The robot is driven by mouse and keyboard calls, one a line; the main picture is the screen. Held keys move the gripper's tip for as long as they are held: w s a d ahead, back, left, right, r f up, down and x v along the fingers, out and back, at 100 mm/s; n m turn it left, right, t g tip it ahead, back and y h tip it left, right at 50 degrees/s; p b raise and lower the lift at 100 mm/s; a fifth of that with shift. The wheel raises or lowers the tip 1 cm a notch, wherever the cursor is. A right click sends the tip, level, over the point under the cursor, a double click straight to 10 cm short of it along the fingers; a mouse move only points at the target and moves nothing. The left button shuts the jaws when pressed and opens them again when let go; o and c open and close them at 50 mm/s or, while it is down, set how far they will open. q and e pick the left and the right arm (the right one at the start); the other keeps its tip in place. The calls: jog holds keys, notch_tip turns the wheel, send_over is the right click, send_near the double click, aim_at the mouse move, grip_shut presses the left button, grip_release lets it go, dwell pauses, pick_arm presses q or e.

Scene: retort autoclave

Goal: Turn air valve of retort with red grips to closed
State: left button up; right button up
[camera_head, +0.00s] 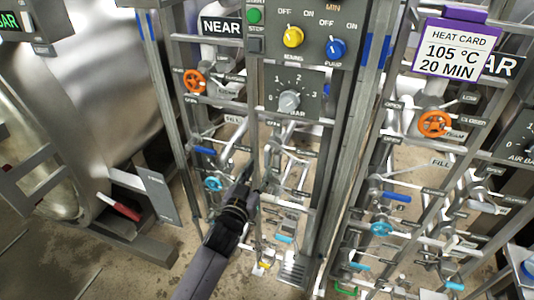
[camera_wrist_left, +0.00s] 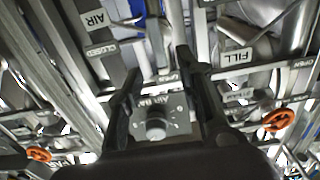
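The left retort (camera_head: 85,100) has a red grip (camera_head: 122,207) low on its door side. The pipework to its right carries several valves, but I cannot tell in the head view which is the air valve. In the left wrist view an AIR label (camera_wrist_left: 97,18) and a CLOSED label (camera_wrist_left: 103,50) sit on bars at upper left. The valve's handle position is not clear. My left gripper (camera_head: 250,177) reaches in among the pipes below the pressure dial. In the wrist view its two fingers (camera_wrist_left: 160,68) are apart, with nothing seen held. My right gripper is out of view.
An orange handwheel (camera_head: 194,82), a blue lever (camera_head: 203,151) and a light blue handwheel (camera_head: 213,184) are left of the gripper. The AIR BAR dial (camera_head: 289,101) is above. Upright frame posts (camera_head: 337,130) close in the right side. A FILL label (camera_wrist_left: 236,56) shows right in the wrist view.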

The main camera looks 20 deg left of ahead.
aim_at(266, 158)
pick_arm(q)
jog(key=w, duration=0.8)
jog(key=shift+d, duration=0.15)
jog(key=shift+c, duration=0.5)
grip_shut()
